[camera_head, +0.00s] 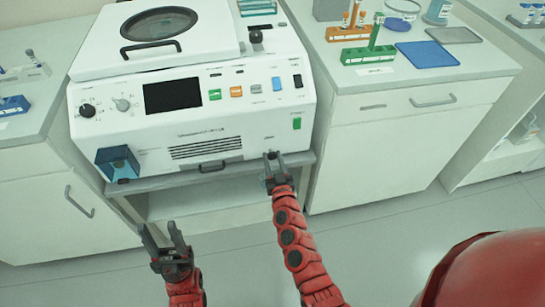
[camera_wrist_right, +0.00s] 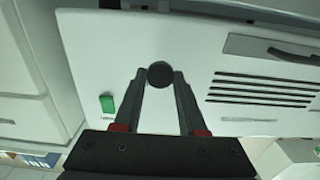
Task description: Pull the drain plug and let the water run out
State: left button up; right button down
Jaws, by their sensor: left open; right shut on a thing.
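A white bench machine (camera_head: 200,110) with a round lid window and a dark screen stands at the middle of the head view. In the right wrist view a dark round knob (camera_wrist_right: 160,74), which looks like the drain plug, is on the white front panel. My right gripper (camera_head: 274,160) is at the lower right of the machine's front, its fingers shut on the plug; it also shows in the right wrist view (camera_wrist_right: 160,80). In the head view the fingers hide the plug. My left gripper (camera_head: 165,242) is open and empty, below and in front of the machine. No running water is visible.
A blue box-like part (camera_head: 118,163) sits at the machine's lower left front. A green switch (camera_head: 297,124) is above my right gripper. Tube racks, including a green one (camera_head: 368,54), and a blue tray (camera_head: 427,54) are on the right counter. The floor in front is clear.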

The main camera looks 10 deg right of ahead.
jog(key=shift+c, duration=2.4)
grip_release()
jog(key=shift+s, duration=0.1)
jog(key=s, duration=1.7)
jog(key=shift+s+d, duration=0.2)
jog(key=shift+d, duration=0.15)
